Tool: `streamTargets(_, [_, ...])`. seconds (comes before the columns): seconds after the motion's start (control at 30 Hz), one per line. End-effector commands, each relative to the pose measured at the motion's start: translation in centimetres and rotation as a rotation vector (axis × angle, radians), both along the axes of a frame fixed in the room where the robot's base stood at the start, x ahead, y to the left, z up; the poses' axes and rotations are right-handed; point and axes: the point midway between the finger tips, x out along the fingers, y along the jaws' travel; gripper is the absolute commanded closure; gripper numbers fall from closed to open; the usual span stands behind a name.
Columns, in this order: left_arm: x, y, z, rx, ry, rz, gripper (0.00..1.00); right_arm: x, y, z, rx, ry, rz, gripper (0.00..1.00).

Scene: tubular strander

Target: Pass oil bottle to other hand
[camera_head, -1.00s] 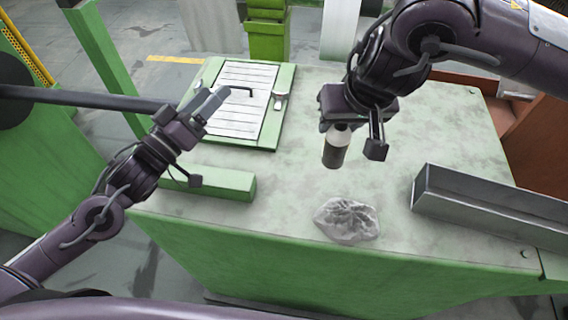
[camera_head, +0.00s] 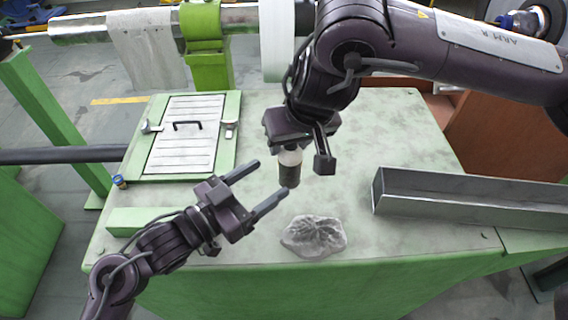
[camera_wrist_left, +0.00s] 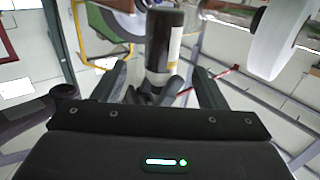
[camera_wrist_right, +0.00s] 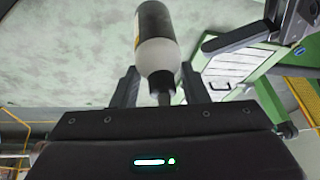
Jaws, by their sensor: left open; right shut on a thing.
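The oil bottle (camera_head: 290,168) has a dark lower body and a pale upper part. It hangs roughly upright above the table from my right gripper (camera_head: 298,150), which is shut on its upper end. In the right wrist view the bottle (camera_wrist_right: 155,45) lies between the fingers. My left gripper (camera_head: 272,185) is open and empty, to the left of the bottle, with its fingers pointing towards it. In the left wrist view the bottle (camera_wrist_left: 163,45) stands beyond and between the open fingers, apparently not touching them.
A crumpled grey rag (camera_head: 314,237) lies on the green table (camera_head: 370,130) below the bottle. A metal channel (camera_head: 460,200) lies at the right. A hatch (camera_head: 185,140) with a black handle is at the left.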

Motion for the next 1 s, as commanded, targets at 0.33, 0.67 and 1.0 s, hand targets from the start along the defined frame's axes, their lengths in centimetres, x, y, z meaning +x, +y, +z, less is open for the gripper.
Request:
streamTargets(0.33, [3.9, -4.9, 0.1, -0.005, 0.001, 0.001, 0.34, 0.0, 0.0, 0.0, 0.0, -0.001, 0.0, 0.86])
streamTargets(0.67, [4.9, -6.3, 0.0, 0.0, 0.002, 0.0, 0.34, 0.0, 0.0, 0.0, 0.0, -0.001, 0.0, 0.86])
streamTargets(1.0, [4.9, -6.3, 0.0, 0.0, 0.002, 0.001, 0.54, 0.0, 0.0, 0.0, 0.0, -0.001, 0.0, 0.86])
